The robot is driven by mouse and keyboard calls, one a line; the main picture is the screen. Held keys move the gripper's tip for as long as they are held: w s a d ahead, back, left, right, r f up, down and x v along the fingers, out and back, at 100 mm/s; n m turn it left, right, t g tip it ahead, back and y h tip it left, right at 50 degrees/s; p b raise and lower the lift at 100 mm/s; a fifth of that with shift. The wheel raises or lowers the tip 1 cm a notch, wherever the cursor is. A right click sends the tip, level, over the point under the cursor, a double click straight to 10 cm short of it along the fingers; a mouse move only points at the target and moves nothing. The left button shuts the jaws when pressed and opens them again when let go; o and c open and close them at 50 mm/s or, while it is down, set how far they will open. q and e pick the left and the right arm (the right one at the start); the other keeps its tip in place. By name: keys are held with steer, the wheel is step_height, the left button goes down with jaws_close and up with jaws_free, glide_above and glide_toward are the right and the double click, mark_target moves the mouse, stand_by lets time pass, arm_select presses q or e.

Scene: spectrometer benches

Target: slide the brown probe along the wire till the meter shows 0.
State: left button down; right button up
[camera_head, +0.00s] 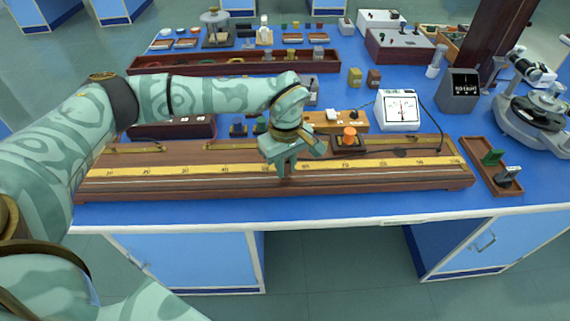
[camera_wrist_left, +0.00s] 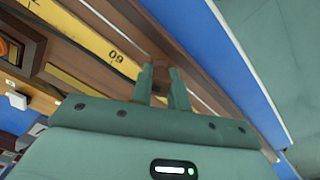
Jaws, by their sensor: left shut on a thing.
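A long wooden wire board (camera_head: 425,179) lies along the front of the blue bench, with a yellow numbered scale (camera_head: 200,169) and a thin pale wire in front of it. My left gripper (camera_head: 285,174) reaches down over the middle of the board, shut on the brown probe. In the left wrist view the fingertips (camera_wrist_left: 164,82) sit close beside the 60 mark, with the brown probe (camera_wrist_left: 160,66) mostly hidden between them. The white meter (camera_head: 398,110) stands behind the board's right part; its needle reading is too small to tell. My right gripper is not in view.
A dark block with an orange knob (camera_head: 349,137) sits on the board just right of my gripper. A wooden box (camera_head: 335,121) is behind it. A tray with switches (camera_head: 491,166) lies at the board's right end. The bench's front edge is close.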

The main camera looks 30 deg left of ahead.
arm_select(q)
steer(key=shift+f, duration=0.1)
stand_by(0.4)
steer(key=shift+s+f, duration=0.1)
steer(key=shift+s, duration=0.05)
steer(key=shift+f, duration=0.15)
stand_by(2.7)
steer(key=c, duration=1.3)
jaws_free()
steer(key=shift+s, duration=0.1)
